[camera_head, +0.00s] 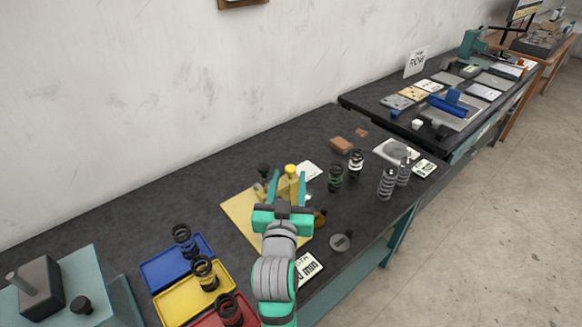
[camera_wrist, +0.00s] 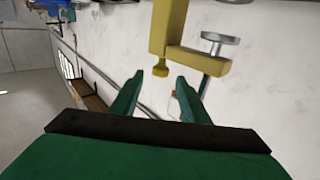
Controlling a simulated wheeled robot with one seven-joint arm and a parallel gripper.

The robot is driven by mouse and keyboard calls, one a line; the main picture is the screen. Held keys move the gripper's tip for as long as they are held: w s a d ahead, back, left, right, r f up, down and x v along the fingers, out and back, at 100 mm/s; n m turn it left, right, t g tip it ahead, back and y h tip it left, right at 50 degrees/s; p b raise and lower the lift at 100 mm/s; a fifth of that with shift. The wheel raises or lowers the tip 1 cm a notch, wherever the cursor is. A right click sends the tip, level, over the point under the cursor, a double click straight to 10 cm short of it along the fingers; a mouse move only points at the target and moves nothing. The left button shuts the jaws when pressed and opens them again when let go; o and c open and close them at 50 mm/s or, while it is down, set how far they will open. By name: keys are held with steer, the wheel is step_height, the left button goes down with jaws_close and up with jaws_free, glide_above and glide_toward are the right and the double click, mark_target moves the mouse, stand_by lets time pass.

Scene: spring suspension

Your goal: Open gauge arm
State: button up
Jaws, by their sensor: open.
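The gauge stands on a tan board (camera_head: 237,208) on the dark bench, with a yellow body (camera_head: 287,187) and a yellow knob (camera_head: 291,170) on top. My gripper (camera_head: 287,178) is at the gauge and hides much of it in the head view. In the wrist view, a yellow bracket (camera_wrist: 172,22) with a small yellow tip (camera_wrist: 160,70) and a silver disc knob (camera_wrist: 221,38) shows just beyond my open gripper (camera_wrist: 160,79). The tip lines up with the gap between the fingers, which hold nothing. I cannot tell whether they touch the gauge, or which part is its arm.
Blue (camera_head: 160,268), yellow (camera_head: 188,300) and red (camera_head: 207,319) trays with dark springs lie at front left. Several springs, including a green one (camera_head: 336,178) and a grey one (camera_head: 387,185), stand to the right. A round grey disc (camera_head: 341,242) lies near the front edge.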

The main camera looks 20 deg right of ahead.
mark_target(289, 172)
steer(key=x, duration=0.3)
steer(key=shift+w, duration=0.4)
steer(key=shift+w+d, duration=0.4)
steer(key=shift+w, duration=0.1)
steer(key=shift+s+d, duration=0.1)
